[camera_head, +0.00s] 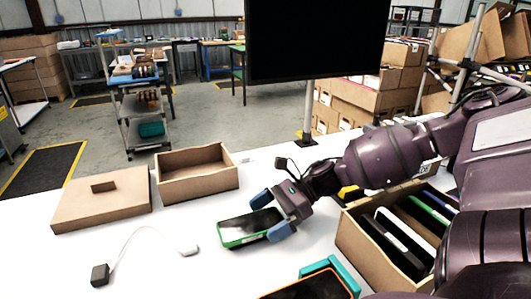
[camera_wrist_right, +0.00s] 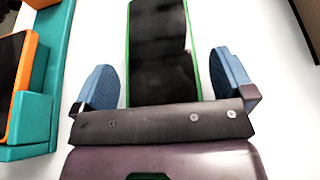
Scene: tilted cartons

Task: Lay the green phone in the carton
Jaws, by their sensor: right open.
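The green phone (camera_head: 248,228) lies screen up on the white table, its green edge showing. It also shows in the right wrist view (camera_wrist_right: 160,60). My right gripper (camera_head: 271,215) is open, with its blue fingers on either side of the phone's near end. In the wrist view the gripper (camera_wrist_right: 162,72) shows a gap between each finger and the phone. An open, empty-looking brown carton (camera_head: 197,185) stands behind the phone to the left; part of its floor is hidden. My left gripper is not in view.
A brown lid (camera_head: 102,200) lies left of the carton. A box (camera_head: 372,255) of upright phones stands right. An orange phone (camera_head: 312,288) sits in a teal holder (camera_head: 335,270) in front. A monitor (camera_head: 315,40) stands behind.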

